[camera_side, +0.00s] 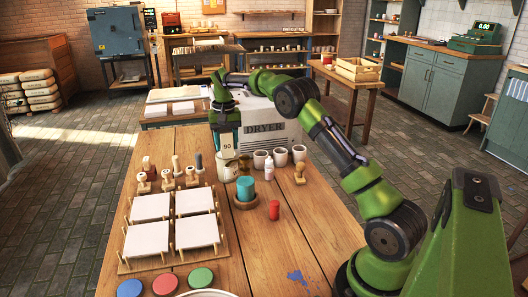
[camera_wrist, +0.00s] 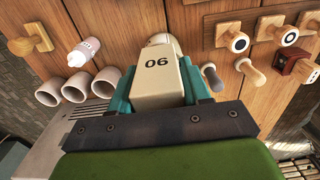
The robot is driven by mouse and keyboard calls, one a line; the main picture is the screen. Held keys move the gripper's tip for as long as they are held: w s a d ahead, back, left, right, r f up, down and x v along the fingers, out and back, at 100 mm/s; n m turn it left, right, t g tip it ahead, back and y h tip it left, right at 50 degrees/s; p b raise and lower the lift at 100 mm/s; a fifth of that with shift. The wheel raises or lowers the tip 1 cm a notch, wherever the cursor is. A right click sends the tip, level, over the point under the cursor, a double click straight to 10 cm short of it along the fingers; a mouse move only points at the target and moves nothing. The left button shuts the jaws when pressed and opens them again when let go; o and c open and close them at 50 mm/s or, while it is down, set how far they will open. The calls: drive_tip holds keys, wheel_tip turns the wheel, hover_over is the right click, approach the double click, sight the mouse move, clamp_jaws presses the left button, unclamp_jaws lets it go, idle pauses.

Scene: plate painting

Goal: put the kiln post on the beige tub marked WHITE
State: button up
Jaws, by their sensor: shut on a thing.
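The kiln post (camera_side: 228,146) is a cream block with a number that reads like 90. It also shows in the wrist view (camera_wrist: 158,84). My gripper (camera_side: 226,130) is shut on it with teal fingers and holds it over the far part of the wooden table. A cream rounded vessel (camera_side: 226,170) is right below the post in the side view. A cream rounded top (camera_wrist: 162,44) shows just past the post in the wrist view. I cannot tell whether post and vessel touch. No WHITE marking is readable, so I cannot tell which thing is the beige tub.
Grey-white cups (camera_side: 261,160) stand right of the post, with a white bottle (camera_side: 266,171) nearby. Wooden-handled stamps (camera_side: 167,180) are at left. White tiles (camera_side: 151,207) lie on a rack; colored discs (camera_side: 165,284) are in front.

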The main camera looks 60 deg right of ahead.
drive_tip(key=shift+f, duration=0.4)
drive_tip(key=shift+f, duration=0.1)
drive_tip(key=o, duration=1.2)
drive_tip(key=shift+f, duration=0.1)
drive_tip(key=shift+o, duration=0.2)
